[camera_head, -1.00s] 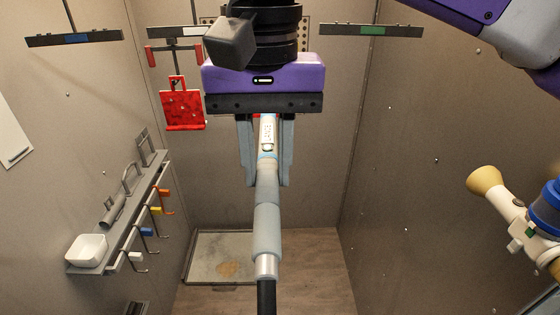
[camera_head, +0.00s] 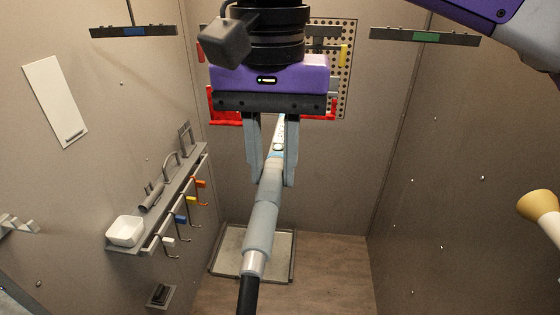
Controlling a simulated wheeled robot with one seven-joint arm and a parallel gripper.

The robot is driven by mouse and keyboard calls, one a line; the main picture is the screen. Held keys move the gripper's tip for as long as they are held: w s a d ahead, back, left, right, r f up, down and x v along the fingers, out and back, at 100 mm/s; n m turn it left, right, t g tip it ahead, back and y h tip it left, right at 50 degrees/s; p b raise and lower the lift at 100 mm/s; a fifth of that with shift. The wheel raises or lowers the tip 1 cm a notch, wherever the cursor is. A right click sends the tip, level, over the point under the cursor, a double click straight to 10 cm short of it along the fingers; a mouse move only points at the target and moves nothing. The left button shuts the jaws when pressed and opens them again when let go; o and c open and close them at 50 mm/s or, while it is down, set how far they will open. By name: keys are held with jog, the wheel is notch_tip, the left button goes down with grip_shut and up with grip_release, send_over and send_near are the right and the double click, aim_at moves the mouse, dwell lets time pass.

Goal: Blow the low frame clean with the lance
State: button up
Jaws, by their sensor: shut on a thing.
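My gripper (camera_head: 271,183) is in the upper middle, pointing down, its two grey fingers shut on the lance. The lance (camera_head: 262,225) has a grey-blue sleeve and a metal collar, with a black hose running down out of the picture. It slants, its lower end to the left; its far end is hidden behind my gripper. Red parts show behind my gripper at left (camera_head: 223,112) and right (camera_head: 331,108), mostly hidden. I cannot tell whether they are one piece or which is the low frame.
A wall shelf (camera_head: 165,195) at left holds a white bowl (camera_head: 125,231) and coloured-handled hooks. A perforated panel (camera_head: 345,70) is on the back wall. A metal-edged tray (camera_head: 291,262) lies on the floor. A tan-tipped nozzle (camera_head: 538,205) juts in at right. The middle floor is clear.

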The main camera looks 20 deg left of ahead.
jog(key=shift+f, duration=0.15)
jog(key=shift+f+b, duration=1.3)
jog(key=shift+f, duration=1.2)
jog(key=w+d, duration=0.3)
jog(key=d, duration=0.9)
jog(key=shift+w, duration=0.2)
jog(key=s+d+b, duration=0.3)
jog(key=s, duration=0.9)
jog(key=shift+s+d+b, duration=0.25)
jog(key=shift+d+b, duration=0.05)
jog(key=shift+b, duration=0.1)
